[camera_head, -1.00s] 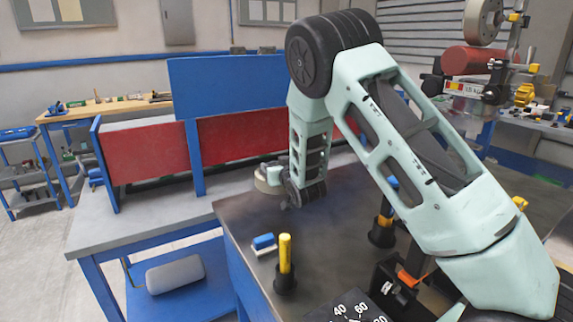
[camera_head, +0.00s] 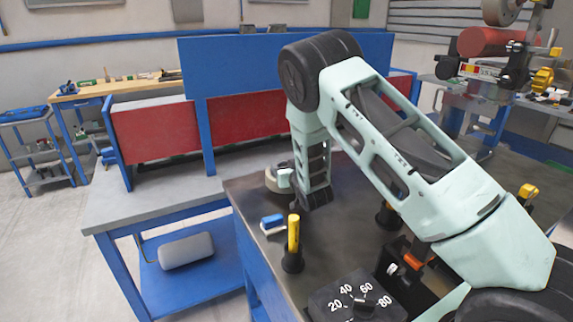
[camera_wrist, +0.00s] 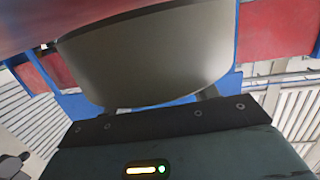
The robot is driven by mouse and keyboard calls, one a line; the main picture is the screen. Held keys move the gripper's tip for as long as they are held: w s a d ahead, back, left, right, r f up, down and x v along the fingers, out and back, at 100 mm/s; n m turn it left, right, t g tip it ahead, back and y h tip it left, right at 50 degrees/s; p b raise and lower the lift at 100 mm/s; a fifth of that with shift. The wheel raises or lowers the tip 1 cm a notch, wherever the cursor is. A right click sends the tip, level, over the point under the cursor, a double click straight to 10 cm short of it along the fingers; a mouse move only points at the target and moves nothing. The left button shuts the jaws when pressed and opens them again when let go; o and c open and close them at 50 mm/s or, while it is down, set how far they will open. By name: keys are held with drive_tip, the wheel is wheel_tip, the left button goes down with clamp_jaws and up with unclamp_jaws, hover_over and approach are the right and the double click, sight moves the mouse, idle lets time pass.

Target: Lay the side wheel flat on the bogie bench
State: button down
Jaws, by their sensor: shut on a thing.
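The side wheel is a grey, smooth, rounded piece that fills much of the wrist view (camera_wrist: 150,60). In the head view a small part of it (camera_head: 271,181) shows beside my wrist. My gripper (camera_wrist: 155,108) is shut on the wheel; its fingertips are mostly hidden behind it. In the head view my gripper (camera_head: 285,179) hangs low by the left edge of a dark-topped bench (camera_head: 345,220). A grey-topped bench (camera_head: 150,200) with red panels stands to its left. I cannot tell which bench is the bogie bench, or whether the wheel touches a surface.
A blue-and-white block (camera_head: 271,224) and a yellow-handled peg (camera_head: 293,235) stand on the dark top near my gripper. A black dial box (camera_head: 357,300) is in front. A tall blue panel (camera_head: 240,90) rises behind. The grey top's front left is clear.

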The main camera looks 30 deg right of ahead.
drive_tip(key=shift+f+b, duration=0.4)
drive_tip(key=shift+b, duration=0.35)
drive_tip(key=shift+c, duration=2.2)
unclamp_jaws()
drive_tip(key=shift+s+f, duration=0.2)
drive_tip(key=shift+f, duration=0.2)
drive_tip(key=shift+a, duration=0.1)
drive_tip(key=shift+r+p, duration=0.6)
drive_tip(key=shift+p, duration=0.15)
drive_tip(key=s+a+r+b, duration=0.1)
drive_tip(key=s+r+b, duration=0.1)
drive_tip(key=s, duration=0.9)
drive_tip(key=shift+s+a+r+b, duration=0.15)
drive_tip(key=shift+s+a+b, duration=0.1)
drive_tip(key=shift+b, duration=0.15)
